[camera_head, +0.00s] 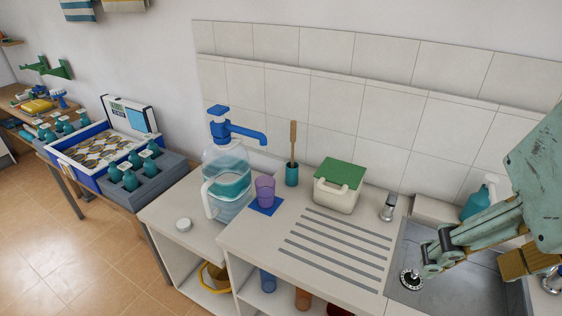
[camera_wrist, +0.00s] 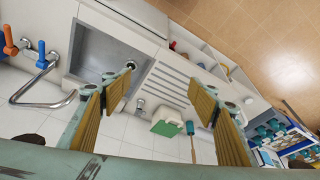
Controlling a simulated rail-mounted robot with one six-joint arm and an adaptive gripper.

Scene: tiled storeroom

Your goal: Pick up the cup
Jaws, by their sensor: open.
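A purple cup (camera_head: 265,190) stands upright on a small blue mat (camera_head: 264,206), under the spout of a blue-topped water jug (camera_head: 226,180). My gripper (camera_head: 468,262) is over the sink at the right, well apart from the purple cup. In the wrist view its two yellow-padded fingers (camera_wrist: 163,88) are spread with nothing between them. I cannot make out the purple cup in the wrist view; the right finger covers part of the counter there. Blue (camera_head: 267,280) and orange (camera_head: 302,298) cups are on the shelf below the counter.
A teal holder with a brush (camera_head: 292,174) and a green-lidded box (camera_head: 339,186) stand behind the ribbed drainer. The sink (camera_head: 440,290) and a tap (camera_wrist: 42,62) lie near my gripper. A white lid (camera_head: 183,225) is left of the jug. The ribbed drainer is clear.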

